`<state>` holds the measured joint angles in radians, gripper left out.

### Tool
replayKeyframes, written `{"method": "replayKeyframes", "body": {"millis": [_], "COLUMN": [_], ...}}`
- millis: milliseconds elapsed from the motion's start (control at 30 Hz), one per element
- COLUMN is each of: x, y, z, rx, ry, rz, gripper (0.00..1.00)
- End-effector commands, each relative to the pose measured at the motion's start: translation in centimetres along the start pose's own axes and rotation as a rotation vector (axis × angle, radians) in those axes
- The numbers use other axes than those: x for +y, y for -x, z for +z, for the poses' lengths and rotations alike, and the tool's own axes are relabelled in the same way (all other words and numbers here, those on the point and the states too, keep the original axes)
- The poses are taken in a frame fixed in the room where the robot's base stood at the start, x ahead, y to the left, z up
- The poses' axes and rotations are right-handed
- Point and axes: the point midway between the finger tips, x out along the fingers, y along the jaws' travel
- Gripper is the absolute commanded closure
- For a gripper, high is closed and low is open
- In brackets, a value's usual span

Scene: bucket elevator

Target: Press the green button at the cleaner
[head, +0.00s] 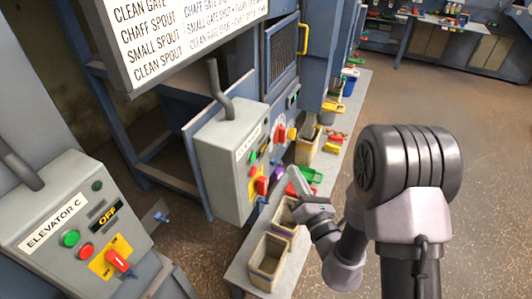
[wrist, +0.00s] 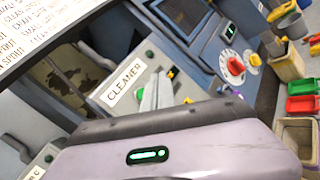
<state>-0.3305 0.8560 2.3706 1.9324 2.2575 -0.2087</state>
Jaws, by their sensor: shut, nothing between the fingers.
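The cleaner box (head: 222,165) is a grey panel with a label, a small green button (head: 252,171) and a red switch (head: 262,185) on a yellow plate. In the wrist view the CLEANER label (wrist: 125,81) is readable. The green button (wrist: 140,94) shows there just left of my fingers, which partly cover the panel. My gripper (head: 293,174) is shut and empty, to the right of the panel's face in the head view. It also shows in the wrist view (wrist: 158,85). I cannot tell the exact gap between the fingertips and the button.
The Elevator C box (head: 50,225) at left has its own green button (head: 69,238) and red switch. A bench (head: 240,272) with open bins (head: 268,262) runs below and right of the cleaner box. A large sign (head: 180,35) hangs above. Open floor (head: 450,110) lies right.

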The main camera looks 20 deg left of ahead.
Motion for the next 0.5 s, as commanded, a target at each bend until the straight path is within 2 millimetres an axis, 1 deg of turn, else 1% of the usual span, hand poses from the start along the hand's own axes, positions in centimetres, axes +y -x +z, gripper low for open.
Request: {"method": "replayKeyframes", "body": {"millis": [167,367,500], "x": [-0.56,-0.49,0.04], "y": [0.11,0.08,-0.54], "z": [-0.07,-0.07,-0.4], "rx": [-0.009,-0.008,-0.006], "ry": [-0.005,-0.004,-0.003], "rz": [-0.02,-0.018,-0.016], "gripper": [1.0,1.0,1.0]}}
